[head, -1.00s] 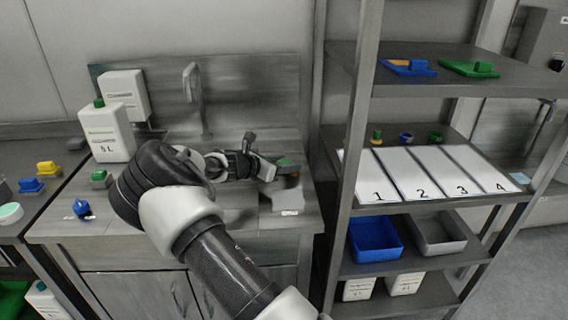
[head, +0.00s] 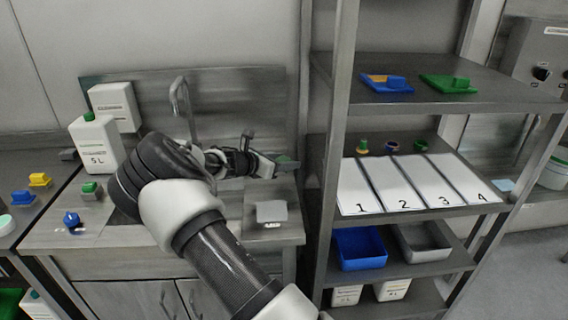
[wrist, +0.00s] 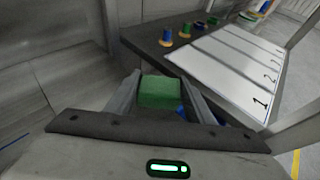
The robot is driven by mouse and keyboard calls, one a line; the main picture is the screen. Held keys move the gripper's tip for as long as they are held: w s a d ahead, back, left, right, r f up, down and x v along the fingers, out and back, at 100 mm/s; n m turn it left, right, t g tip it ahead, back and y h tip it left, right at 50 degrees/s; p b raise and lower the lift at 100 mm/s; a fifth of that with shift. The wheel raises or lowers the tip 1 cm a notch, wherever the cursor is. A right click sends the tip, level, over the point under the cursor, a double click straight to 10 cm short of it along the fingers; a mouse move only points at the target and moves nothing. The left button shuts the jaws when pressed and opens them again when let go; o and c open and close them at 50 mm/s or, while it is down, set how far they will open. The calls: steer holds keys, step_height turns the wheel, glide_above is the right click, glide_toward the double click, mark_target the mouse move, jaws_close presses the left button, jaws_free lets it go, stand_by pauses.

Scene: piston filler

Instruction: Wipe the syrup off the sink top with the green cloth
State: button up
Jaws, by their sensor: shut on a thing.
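My gripper (head: 282,164) is shut on a green, block-shaped thing, which I take to be the green cloth (wrist: 160,92). In the wrist view the green block sits between both fingers; its underside is hidden. In the head view only a small dark green bit shows at the fingertips, above the right end of the sink top (head: 285,232) near the shelf post. I cannot tell whether it touches anything. I see no clear syrup on the visible sink top; my arm hides much of it. A grey plate (head: 271,210) lies at its front right.
The shelf rack stands close on the right, with numbered white panels (head: 405,184), a blue bin (head: 360,250) and a grey bin (head: 425,243). A flat green piece (head: 448,84) and a blue one (head: 387,85) lie on its upper shelf.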

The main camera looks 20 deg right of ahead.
steer(key=shift+r+p, duration=0.85)
steer(key=shift+r, duration=0.55)
